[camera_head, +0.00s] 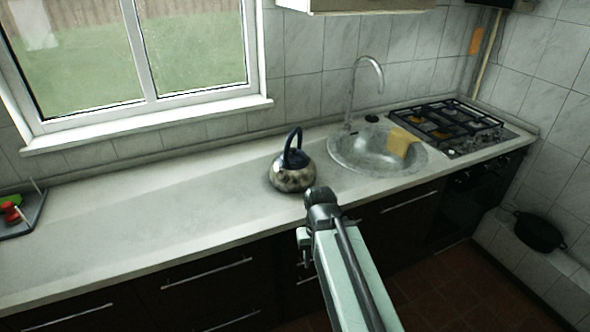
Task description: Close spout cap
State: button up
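A round metal kettle (292,179) with a dark blue lid and an upright looped handle stands on the light countertop, left of the sink. Its spout and spout cap cannot be made out; they may be on a side turned away or hidden by the handle. My gripper (306,240) is at the end of my arm, in front of the counter's front edge, below and a little right of the kettle. It appears apart from the kettle. My arm's wrist hides part of it, and its fingers are too small and dark to tell open from shut.
A round sink (350,155) with a tall faucet (379,72) and a yellow cloth (402,141) is right of the kettle. A gas hob (462,124) lies farther right. A tray (33,212) with red and green items is at far left. The counter between is clear. A black pot (539,234) stands at right.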

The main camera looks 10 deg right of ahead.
aim_at(281, 168)
jog(key=z, duration=0.85)
jog(key=k, duration=0.9)
jog(key=u, duration=0.8)
jog(key=i, duration=1)
jog(key=z, duration=0.05)
